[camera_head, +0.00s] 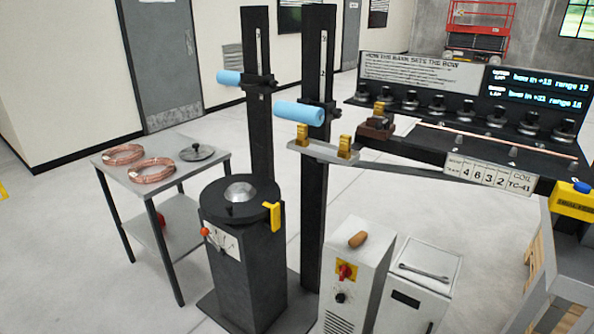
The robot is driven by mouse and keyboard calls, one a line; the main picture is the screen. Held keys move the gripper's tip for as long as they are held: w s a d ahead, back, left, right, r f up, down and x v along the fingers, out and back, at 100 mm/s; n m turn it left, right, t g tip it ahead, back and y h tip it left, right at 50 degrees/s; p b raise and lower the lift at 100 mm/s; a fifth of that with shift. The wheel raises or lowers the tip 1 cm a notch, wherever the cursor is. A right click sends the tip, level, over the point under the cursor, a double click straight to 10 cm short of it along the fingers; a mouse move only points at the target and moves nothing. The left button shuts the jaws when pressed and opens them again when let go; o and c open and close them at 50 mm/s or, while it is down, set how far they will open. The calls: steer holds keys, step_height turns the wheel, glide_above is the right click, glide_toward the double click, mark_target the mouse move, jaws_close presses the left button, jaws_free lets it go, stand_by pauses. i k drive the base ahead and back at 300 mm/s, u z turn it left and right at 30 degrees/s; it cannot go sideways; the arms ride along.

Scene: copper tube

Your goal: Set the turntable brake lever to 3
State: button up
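The turntable (225,212) is a black disc with a silver cone on top, mounted on a dark square pedestal (248,280). A white scale plate (224,242) with dark marks is on the pedestal's front, just below the disc. A lever with an orange-red knob (205,231) is at the plate's upper left, its knob at the left end of the scale. The scale's figures are too small to read. My gripper is not in view.
Left is a metal table (128,176) with copper coils (151,170). Two black posts (318,195) with blue rollers (298,112) rise behind the pedestal. Right are a grey cabinet (352,280) with a red switch and a white box (425,275) bearing a wrench. Floor is open front left.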

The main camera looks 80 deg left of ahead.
mark_target(204, 231)
steer(key=u, duration=3.1)
steer(key=k, duration=1.25)
steer(key=u, duration=1.1)
steer(key=i, duration=1.8)
steer(key=z, duration=0.6)
